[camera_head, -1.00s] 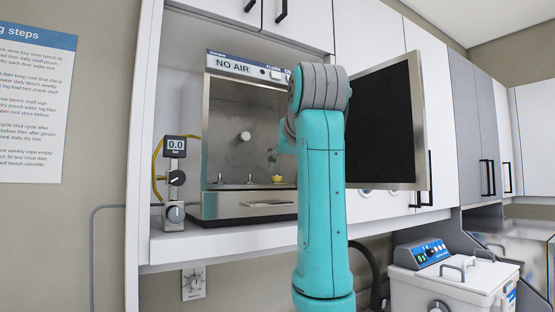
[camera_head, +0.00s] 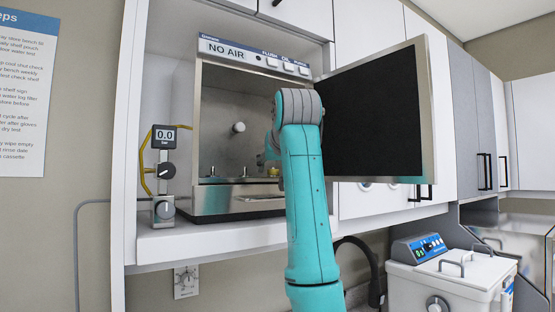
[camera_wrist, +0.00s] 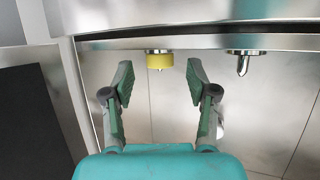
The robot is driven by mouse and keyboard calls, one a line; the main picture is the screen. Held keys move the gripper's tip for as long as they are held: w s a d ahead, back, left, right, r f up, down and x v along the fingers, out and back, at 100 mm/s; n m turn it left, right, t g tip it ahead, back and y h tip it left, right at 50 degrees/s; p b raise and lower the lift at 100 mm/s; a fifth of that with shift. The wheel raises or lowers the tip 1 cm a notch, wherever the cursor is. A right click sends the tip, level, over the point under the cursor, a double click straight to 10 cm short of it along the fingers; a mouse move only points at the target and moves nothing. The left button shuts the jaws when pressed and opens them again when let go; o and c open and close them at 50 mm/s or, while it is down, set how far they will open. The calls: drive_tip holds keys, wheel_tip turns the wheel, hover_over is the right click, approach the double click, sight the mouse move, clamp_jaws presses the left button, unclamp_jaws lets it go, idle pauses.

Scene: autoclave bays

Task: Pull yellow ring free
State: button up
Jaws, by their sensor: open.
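The yellow ring (camera_wrist: 159,61) sits around a metal fitting inside the open chamber (camera_head: 224,121). In the wrist view it lies just beyond and between my fingertips, with a visible gap to each finger. My gripper (camera_wrist: 158,82) is open and empty. In the head view the ring (camera_head: 273,171) is a small yellow patch at the chamber's lower right, partly hidden by my gripper. Most of the gripper is hidden behind my arm there.
A bare metal fitting (camera_wrist: 243,62) stands beside the ring in the wrist view. The chamber's door (camera_head: 376,118) is swung open on the right. A gauge post (camera_head: 164,170) stands left of the chamber. A white lidded bath (camera_head: 455,275) is at lower right.

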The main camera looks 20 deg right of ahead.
drive_tip(key=shift+w+f, duration=0.2)
drive_tip(key=shift+w, duration=0.25)
clamp_jaws()
drive_tip(key=shift+r, duration=2)
